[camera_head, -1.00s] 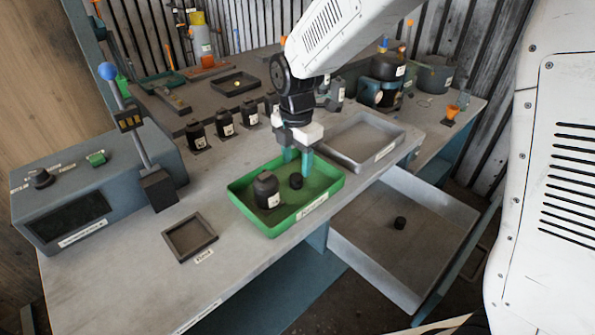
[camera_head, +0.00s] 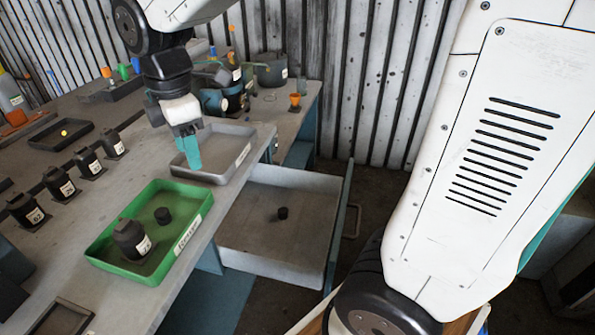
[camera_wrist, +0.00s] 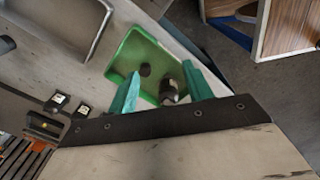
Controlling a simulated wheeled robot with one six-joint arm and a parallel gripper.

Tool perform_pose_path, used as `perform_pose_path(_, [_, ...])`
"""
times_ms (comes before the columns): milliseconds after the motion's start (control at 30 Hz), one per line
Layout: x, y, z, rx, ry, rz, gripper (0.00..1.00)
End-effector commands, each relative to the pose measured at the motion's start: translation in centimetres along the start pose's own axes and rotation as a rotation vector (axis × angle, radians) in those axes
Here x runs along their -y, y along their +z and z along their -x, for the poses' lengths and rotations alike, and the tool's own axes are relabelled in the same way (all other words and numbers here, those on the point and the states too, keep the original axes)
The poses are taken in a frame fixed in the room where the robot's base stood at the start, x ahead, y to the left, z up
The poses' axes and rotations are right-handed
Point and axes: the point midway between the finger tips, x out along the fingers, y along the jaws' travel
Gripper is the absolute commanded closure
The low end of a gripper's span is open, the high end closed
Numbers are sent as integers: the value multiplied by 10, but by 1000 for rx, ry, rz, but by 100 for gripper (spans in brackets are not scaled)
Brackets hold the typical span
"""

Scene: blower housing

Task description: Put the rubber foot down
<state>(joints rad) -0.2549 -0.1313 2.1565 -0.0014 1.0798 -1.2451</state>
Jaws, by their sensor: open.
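A small black cylinder, which looks like the rubber foot (camera_head: 162,215), stands on the floor of the green tray (camera_head: 190,241). A larger black bottle-like part (camera_head: 130,240) with a white label stands beside it, apart from it. In the wrist view the foot (camera_wrist: 145,70) and the labelled part (camera_wrist: 168,90) show between my teal fingers. My gripper (camera_head: 189,152) is open and empty, raised above the bench and clear of the foot. A similar black cylinder (camera_head: 283,213) lies in the open drawer.
A grey tray (camera_head: 241,158) sits behind the green one. The open drawer (camera_head: 262,258) juts out from the bench at the right. A row of labelled black parts (camera_head: 60,183) stands at the left. A small dark frame tray (camera_head: 62,318) lies at the front.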

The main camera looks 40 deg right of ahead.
Motion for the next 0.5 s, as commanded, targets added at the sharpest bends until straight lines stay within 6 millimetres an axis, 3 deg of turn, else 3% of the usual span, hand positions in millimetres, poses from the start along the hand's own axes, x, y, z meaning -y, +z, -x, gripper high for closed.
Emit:
perform_pose_path(33, [22,20,12,-5,17,-157,50])
perform_pose_path(200, [92,69,26,-19,41,-705,50])
perform_pose_path(400, [160,102,21,-42,62,-1233,50])
perform_pose_path(500, [180,109,16,-51,67,-1393,50])
